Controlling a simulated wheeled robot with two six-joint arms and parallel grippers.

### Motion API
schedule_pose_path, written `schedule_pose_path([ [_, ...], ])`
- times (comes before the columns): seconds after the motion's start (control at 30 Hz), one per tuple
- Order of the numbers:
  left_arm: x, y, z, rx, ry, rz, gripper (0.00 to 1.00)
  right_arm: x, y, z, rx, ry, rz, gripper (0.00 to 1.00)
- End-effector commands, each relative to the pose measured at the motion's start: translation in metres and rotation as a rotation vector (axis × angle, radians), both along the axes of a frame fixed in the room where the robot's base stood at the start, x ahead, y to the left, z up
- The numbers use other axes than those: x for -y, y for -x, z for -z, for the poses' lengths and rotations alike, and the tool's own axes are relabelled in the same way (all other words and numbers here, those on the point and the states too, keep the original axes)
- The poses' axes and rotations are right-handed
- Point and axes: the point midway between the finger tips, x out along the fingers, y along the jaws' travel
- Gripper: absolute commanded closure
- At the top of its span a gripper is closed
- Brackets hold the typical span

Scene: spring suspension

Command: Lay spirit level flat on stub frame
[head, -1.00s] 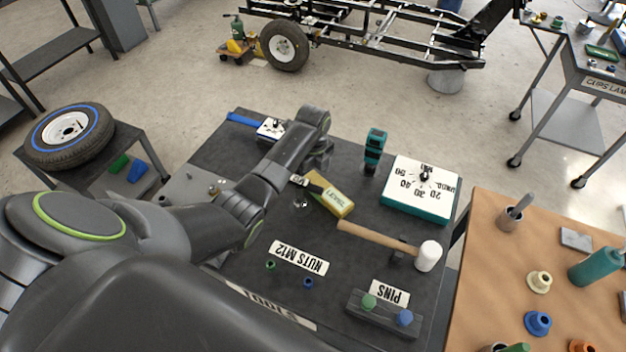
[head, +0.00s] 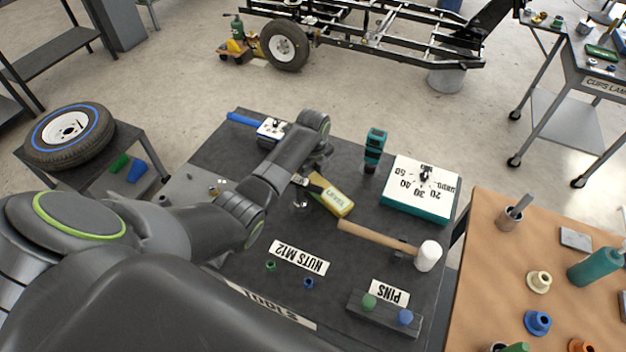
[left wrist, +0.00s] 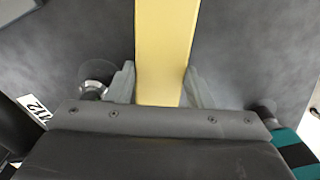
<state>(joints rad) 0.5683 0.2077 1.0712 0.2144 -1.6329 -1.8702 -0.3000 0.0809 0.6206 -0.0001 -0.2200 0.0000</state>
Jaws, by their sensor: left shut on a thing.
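The spirit level is a yellow bar marked LEVEL (head: 337,203), over the dark tool table near its middle in the head view. It also fills the upper middle of the left wrist view (left wrist: 165,50). My left gripper (head: 308,183) is shut on the level near its far-left end, with a grey finger on each side of it in the left wrist view (left wrist: 160,85). I cannot tell whether the level touches the table. The stub frame (head: 385,40) is a black ladder-like frame at the back, with a wheel (head: 285,45). My right gripper is not in view.
A mallet (head: 385,241), a teal-and-black tool (head: 374,150), a white dial box (head: 422,188) and a pin block (head: 385,318) sit on the table. An orange-brown bench (head: 480,265) stands at right. Open floor (head: 210,85) lies between table and frame.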

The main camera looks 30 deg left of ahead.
Motion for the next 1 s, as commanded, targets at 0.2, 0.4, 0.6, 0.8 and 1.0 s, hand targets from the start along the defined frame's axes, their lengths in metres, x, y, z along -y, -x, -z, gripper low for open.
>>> schedule_pose_path([
  [0.2, 0.000, -0.001, -0.006, 0.003, -0.001, 0.000, 0.90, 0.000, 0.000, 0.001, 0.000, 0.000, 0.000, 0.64],
  [0.4, -0.001, -0.002, -0.025, 0.006, -0.001, 0.001, 0.90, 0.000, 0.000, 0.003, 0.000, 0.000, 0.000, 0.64],
  [0.6, 0.000, -0.002, -0.064, 0.009, -0.001, 0.001, 0.90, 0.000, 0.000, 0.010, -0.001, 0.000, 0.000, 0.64],
  [0.8, 0.000, -0.002, -0.126, 0.007, -0.001, 0.001, 0.90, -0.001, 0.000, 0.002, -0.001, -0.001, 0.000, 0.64],
  [1.0, 0.000, 0.000, -0.156, 0.000, 0.000, 0.000, 0.90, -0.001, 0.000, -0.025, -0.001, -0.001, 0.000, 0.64],
])
